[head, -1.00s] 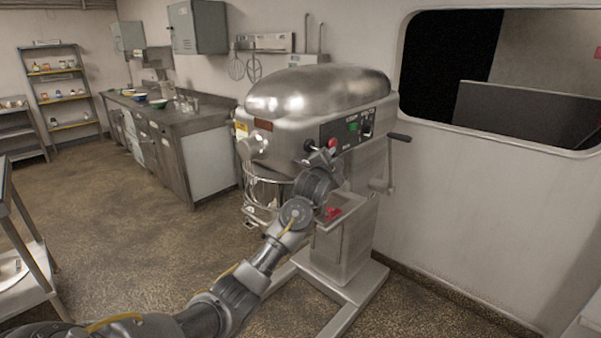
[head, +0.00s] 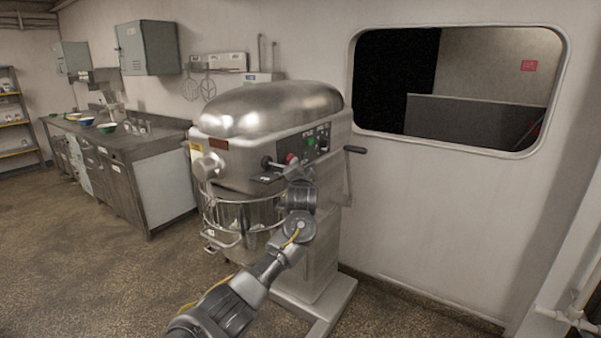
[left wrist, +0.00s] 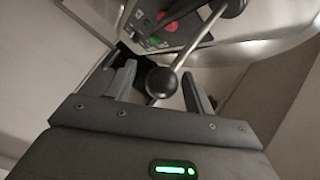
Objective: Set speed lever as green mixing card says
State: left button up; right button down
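The steel mixer (head: 270,110) stands ahead, with red and green buttons on its dark control panel (head: 318,140). A lever with a black knob (head: 266,162) sticks out beside the panel. My left gripper (head: 283,172) is at the panel, partly hidden by its own wrist. In the left wrist view its two fingers (left wrist: 158,90) are open, with a black ball knob (left wrist: 162,81) on a thin metal rod showing between them. I see no finger contact with the knob. A second dark knob (left wrist: 233,7) shows at the top. No green mixing card can be made out. My right gripper is out of view.
A black-handled crank (head: 355,149) sits on the mixer's right side. The bowl (head: 245,215) and its wire guard are below the head. A counter (head: 125,145) with bowls is at the left. A wall window (head: 450,150) is at the right.

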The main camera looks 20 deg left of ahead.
pick_arm(q)
jog(key=shift+s, duration=0.1)
jog(key=shift+s, duration=0.2)
jog(key=b+v, duration=0.1)
jog(key=v, duration=0.9)
jog(key=shift+b, duration=0.3)
jog(key=shift+s+d, duration=0.1)
